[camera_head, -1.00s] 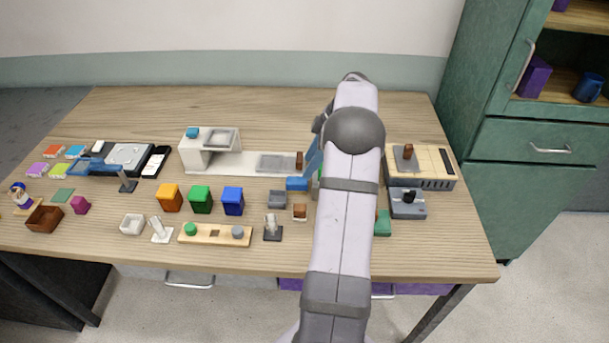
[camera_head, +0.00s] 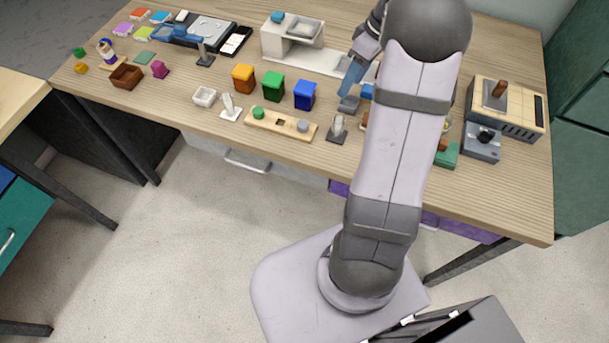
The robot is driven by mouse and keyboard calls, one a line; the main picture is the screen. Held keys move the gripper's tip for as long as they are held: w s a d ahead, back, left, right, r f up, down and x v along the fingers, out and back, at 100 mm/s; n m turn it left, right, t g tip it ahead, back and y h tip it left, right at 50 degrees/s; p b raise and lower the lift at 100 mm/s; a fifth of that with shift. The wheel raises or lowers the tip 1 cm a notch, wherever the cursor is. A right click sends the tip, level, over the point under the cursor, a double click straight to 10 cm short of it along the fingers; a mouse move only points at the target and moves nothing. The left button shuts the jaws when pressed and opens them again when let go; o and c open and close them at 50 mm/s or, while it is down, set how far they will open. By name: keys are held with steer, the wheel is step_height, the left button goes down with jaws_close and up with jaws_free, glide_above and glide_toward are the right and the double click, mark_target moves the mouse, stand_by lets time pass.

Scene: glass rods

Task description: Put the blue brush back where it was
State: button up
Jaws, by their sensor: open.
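My gripper (camera_head: 351,78) shows to the left of my big grey arm joint, over the back middle of the table. A blue slanted part shows at its end, and the rest is largely hidden by my arm. It is open, and I see nothing held in it. I cannot pick out the blue brush for certain. A small blue piece (camera_head: 367,92) lies just right of and below the gripper, partly hidden by my arm. A grey square block (camera_head: 348,104) sits just below the gripper.
A white stand with a long base (camera_head: 291,50) is behind. Orange (camera_head: 243,78), green (camera_head: 273,86) and blue (camera_head: 304,95) bins stand left of the gripper. A wooden board with pegs (camera_head: 281,124) lies in front. Grey-and-wood devices (camera_head: 506,107) stand at right.

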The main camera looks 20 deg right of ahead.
steer(key=s+a+f+m+g+h, duration=0.1)
steer(key=s+a+m, duration=0.35)
steer(key=a, duration=0.85)
steer(key=s+a+f, duration=0.2)
steer(key=s+a, duration=0.2)
steer(key=s, duration=0.3)
steer(key=s+a+f+m+h, duration=0.1)
steer(key=s+a+f, duration=0.1)
steer(key=s+a, duration=0.2)
steer(key=s, duration=0.2)
steer(key=shift+s+a+h, duration=0.3)
steer(key=shift+s+a, duration=0.05)
steer(key=shift+f, duration=0.15)
step_height(320, 180, down, 35)
steer(key=b, duration=3.4)
steer(key=shift+r+b, duration=0.2)
steer(key=shift+b, duration=0.15)
